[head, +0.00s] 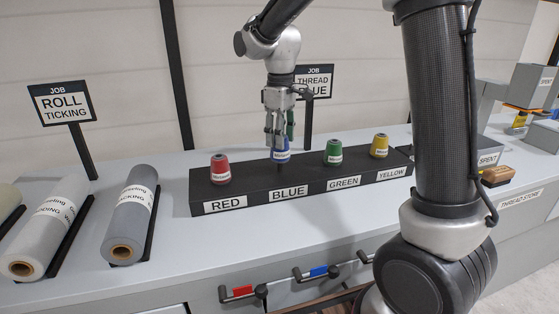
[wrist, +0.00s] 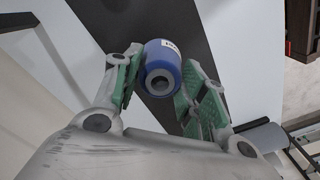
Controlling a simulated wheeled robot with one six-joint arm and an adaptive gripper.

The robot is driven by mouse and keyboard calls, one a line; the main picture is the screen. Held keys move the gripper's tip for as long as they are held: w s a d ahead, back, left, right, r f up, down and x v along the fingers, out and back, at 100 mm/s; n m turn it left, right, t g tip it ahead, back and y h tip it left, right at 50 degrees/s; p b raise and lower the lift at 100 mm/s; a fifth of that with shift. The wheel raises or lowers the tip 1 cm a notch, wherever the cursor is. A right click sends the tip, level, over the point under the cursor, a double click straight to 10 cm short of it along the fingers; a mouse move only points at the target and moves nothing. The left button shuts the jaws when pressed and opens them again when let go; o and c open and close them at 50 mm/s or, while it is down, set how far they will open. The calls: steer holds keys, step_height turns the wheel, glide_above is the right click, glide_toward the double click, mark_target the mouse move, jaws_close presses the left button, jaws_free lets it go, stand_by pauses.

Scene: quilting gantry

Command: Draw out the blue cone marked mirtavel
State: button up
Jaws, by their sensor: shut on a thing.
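The blue cone (head: 281,156) is upright at the BLUE place of the black thread rack (head: 247,191) in the head view. Its white label is partly hidden and I cannot read it. My gripper (head: 279,140) points down from above and is shut on the blue cone's upper part. In the wrist view the blue cone (wrist: 165,82) sits between the green finger pads of my gripper (wrist: 158,95). I cannot tell whether the cone's base touches the rack.
A red cone (head: 220,169) stands left on the rack; a green cone (head: 333,151) and a yellow cone (head: 379,146) stand right. Fabric rolls (head: 130,215) lie at left. Signs reading ROLL TICKING (head: 62,103) and THREAD BLUE (head: 314,82) stand behind.

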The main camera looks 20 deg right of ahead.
steer(key=shift+r, duration=1)
